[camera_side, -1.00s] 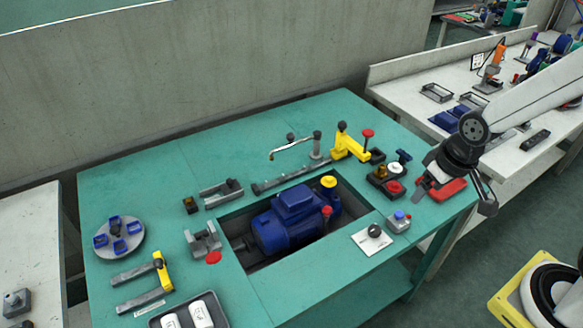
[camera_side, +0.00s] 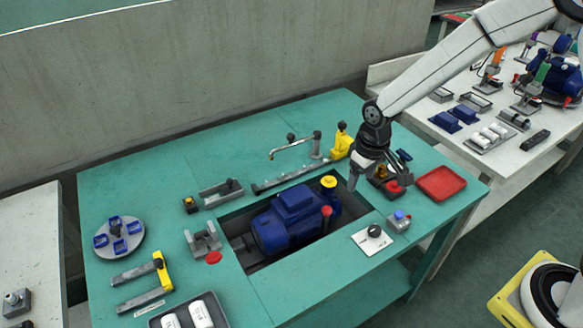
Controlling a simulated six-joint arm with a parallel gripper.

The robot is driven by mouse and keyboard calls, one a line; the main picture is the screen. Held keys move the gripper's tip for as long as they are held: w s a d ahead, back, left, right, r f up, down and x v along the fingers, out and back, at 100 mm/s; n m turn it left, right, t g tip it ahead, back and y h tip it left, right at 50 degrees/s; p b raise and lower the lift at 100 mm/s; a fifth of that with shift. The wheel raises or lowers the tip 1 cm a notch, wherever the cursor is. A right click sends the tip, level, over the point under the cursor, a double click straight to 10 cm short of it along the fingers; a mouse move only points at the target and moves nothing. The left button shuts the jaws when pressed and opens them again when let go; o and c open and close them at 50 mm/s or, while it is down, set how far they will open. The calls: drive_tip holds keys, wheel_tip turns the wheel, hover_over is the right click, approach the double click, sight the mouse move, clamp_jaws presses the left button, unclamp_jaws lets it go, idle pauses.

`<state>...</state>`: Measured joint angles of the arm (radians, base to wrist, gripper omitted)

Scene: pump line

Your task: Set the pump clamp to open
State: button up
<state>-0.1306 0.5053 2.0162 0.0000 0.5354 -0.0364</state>
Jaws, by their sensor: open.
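A blue pump (camera_side: 287,222) sits in the rectangular recess of the teal bench, with a yellow cap on top at its right end. A yellow upright piece with a dark knob (camera_side: 342,140) stands behind the pump at the end of a grey rail. A yellow-handled grey bracket (camera_side: 160,272) lies at the front left. I cannot tell which of these is the pump clamp. My gripper (camera_side: 356,182) is open and empty, pointing down just right of the yellow cap. My arm hides part of the area right of the yellow upright.
A red tray (camera_side: 441,184) lies at the right edge. A red button on a dark base (camera_side: 393,188) is close to my gripper. A dial on a white plate (camera_side: 374,231) is in front. A bent metal spout (camera_side: 295,144) stands behind. The back left of the bench is clear.

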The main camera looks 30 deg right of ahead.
drive_tip(key=n+g, duration=0.1)
hover_over(327, 207)
wheel_tip(327, 207, down, 6)
drive_tip(key=shift+s+r, duration=0.1)
drive_tip(key=shift+r, duration=0.05)
drive_tip(key=shift+f, duration=3.9)
clamp_jaws()
